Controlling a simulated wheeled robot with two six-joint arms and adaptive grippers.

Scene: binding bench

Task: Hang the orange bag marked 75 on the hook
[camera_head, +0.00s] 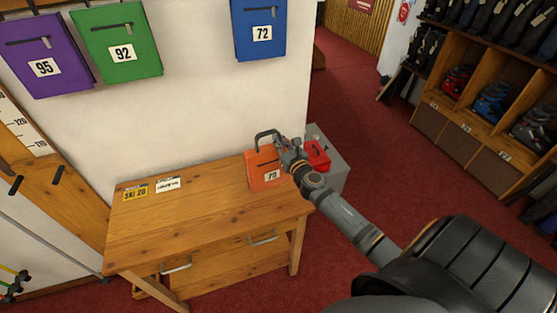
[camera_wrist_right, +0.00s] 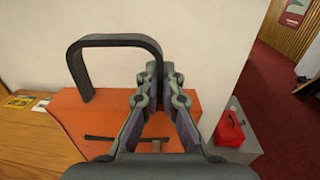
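The orange bag (camera_head: 262,168) stands upright at the back right of the wooden bench. Its white label starts with 7; the second digit is too small to be sure. Its black arched handle (camera_wrist_right: 112,41) rises above the bag top (camera_wrist_right: 75,113) in the wrist view. My right gripper (camera_head: 285,146) is at the right side of this handle. In the wrist view its fingers (camera_wrist_right: 161,85) are close together with the handle's right leg between the tips, and look shut on it. My left gripper is not in view. An empty hook for this bag is not clearly visible.
Purple bag 95 (camera_head: 45,50), green bag 92 (camera_head: 122,40) and blue bag 72 (camera_head: 261,25) hang on the wall, with bare wall between 92 and 72. A red box (camera_head: 317,154) sits on a grey cabinet (camera_head: 334,172) beside the bench (camera_head: 195,215). Cards lie on the bench's left.

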